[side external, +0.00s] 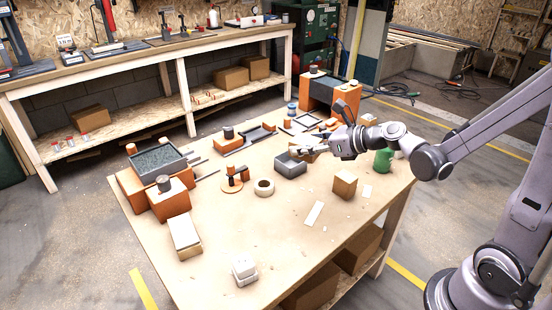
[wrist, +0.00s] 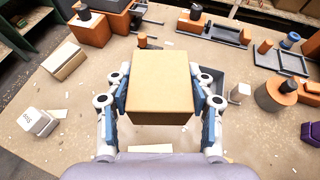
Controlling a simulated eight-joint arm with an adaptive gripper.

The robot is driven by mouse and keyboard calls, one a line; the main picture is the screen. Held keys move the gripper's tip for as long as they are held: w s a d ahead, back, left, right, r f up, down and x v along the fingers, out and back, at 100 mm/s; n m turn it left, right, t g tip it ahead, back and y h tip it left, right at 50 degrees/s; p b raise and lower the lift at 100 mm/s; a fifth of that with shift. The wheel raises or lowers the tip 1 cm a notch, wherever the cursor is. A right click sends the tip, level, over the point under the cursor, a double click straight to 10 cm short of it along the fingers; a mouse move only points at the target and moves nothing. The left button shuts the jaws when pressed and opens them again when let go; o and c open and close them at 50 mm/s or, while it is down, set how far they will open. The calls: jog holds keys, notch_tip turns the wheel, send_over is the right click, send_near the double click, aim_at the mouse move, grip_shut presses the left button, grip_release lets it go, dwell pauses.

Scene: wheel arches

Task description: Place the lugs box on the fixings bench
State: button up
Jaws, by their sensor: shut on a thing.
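My gripper (wrist: 160,98) is shut on a plain brown cardboard box (wrist: 160,75), with one blue-padded finger on each side of it. No label can be read on the box, so I cannot tell if it is the lugs box. In the side external view my gripper (side external: 318,147) is over the wooden table, close to a grey open tray (side external: 291,166); the held box is mostly hidden there. A long workbench (side external: 130,66) stands at the back left.
Another cardboard box (side external: 344,184) stands on the table (side external: 225,215). A tape roll (side external: 264,188), white box (side external: 244,269), flat carton (side external: 185,237), green object (side external: 383,160) and orange blocks (side external: 168,200) are around. The table's front middle is mostly clear.

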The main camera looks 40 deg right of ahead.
jog(key=w+d+f, duration=0.3)
jog(key=w+d, duration=0.1)
jog(key=d, duration=0.7)
send_over(338, 170)
notch_tip(338, 170, down, 5)
jog(key=shift+w+r+n+y, duration=0.15)
jog(key=shift+n+y, duration=0.15)
jog(key=shift+y, duration=0.1)
jog(key=shift+f, duration=4.8)
jog(key=shift+f, duration=0.2)
jog(key=o, duration=1.3)
jog(key=shift+c, duration=0.2)
